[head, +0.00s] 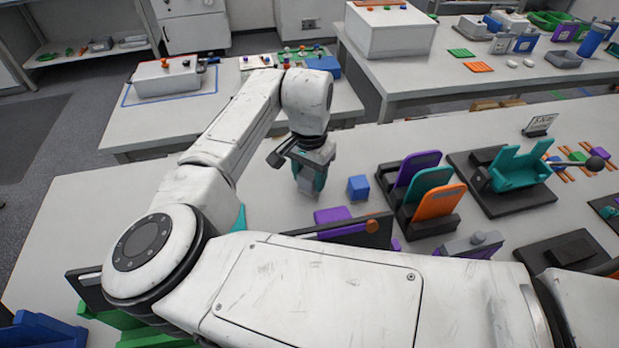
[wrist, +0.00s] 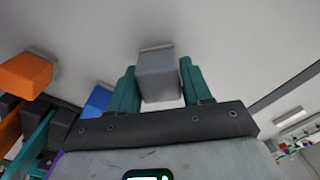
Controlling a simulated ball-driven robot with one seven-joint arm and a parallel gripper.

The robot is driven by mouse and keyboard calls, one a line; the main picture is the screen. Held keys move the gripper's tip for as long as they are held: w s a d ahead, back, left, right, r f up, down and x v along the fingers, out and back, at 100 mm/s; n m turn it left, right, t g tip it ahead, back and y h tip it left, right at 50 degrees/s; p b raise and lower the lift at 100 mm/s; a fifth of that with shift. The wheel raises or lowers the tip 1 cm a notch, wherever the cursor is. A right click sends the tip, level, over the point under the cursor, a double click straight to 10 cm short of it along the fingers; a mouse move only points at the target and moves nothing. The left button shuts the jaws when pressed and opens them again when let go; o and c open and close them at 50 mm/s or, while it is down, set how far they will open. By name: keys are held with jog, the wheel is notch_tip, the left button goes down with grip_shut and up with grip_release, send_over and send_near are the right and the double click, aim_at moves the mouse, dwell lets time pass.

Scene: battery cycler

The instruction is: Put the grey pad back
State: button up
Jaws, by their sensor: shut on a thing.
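The grey pad (wrist: 158,78) is a small grey block. In the wrist view it sits between the two teal fingers of my gripper (wrist: 160,88), which is shut on it. Its far end shows close to the pale table surface; I cannot tell whether it touches. In the head view my gripper (head: 311,178) points down over the white table, left of a blue cube (head: 358,188). The pad is hard to separate from the gripper there. The blue cube also shows in the wrist view (wrist: 98,101), left of the fingers.
A black rack holding purple, teal (head: 430,180) and orange (head: 440,203) slabs stands right of the blue cube. A teal fixture (head: 520,170) on a black base is farther right. An orange block (wrist: 26,75) shows at the wrist view's left. Table left of my gripper looks clear.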

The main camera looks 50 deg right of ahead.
aim_at(309, 172)
jog(key=shift+f, duration=0.75)
jog(key=o, duration=1)
jog(key=shift+f, duration=0.1)
notch_tip(309, 172, up, 12)
jog(key=shift+r+b, duration=0.15)
jog(key=shift+b, duration=0.35)
